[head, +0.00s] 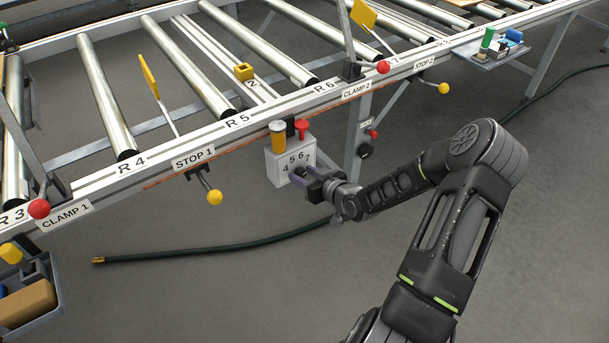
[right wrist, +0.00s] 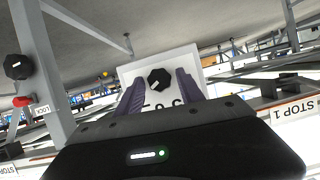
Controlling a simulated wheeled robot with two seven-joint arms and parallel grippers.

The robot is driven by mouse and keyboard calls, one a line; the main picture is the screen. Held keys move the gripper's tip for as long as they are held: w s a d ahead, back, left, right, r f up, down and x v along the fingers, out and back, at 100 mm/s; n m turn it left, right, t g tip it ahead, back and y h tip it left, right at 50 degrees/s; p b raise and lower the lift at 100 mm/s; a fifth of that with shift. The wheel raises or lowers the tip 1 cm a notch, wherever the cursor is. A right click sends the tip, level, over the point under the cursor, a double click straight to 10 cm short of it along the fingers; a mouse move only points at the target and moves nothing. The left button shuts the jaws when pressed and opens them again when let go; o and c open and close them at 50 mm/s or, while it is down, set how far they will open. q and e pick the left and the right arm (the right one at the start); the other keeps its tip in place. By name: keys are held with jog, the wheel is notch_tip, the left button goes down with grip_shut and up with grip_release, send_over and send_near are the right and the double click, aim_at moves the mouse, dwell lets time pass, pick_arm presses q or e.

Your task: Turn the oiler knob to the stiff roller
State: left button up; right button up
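The oiler is a white box (head: 276,167) under the conveyor's front rail, with an amber cup (head: 278,134) on top and the numbers 4, 5, 6 and 7 on its face. Its black knob (right wrist: 159,78) shows in the right wrist view with a short white pointer mark; I cannot tell which number it points to. My right gripper (head: 302,179) is at the box face, its purple fingers (right wrist: 188,84) apart on either side of the knob. I see a gap, no clear contact. Steel rollers lie along the conveyor by labels R 3 (head: 14,216), R 4 (head: 131,164), R 5 (head: 237,121) and R 6 (head: 323,87). My left gripper is out of view.
A red knob (head: 302,125) stands beside the amber cup. The STOP 1 lever with a yellow ball (head: 214,197) hangs left of the box. A conveyor leg and a black knob (head: 365,151) are right of it. A dark hose (head: 220,248) lies on the floor.

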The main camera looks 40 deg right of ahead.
grip_shut()
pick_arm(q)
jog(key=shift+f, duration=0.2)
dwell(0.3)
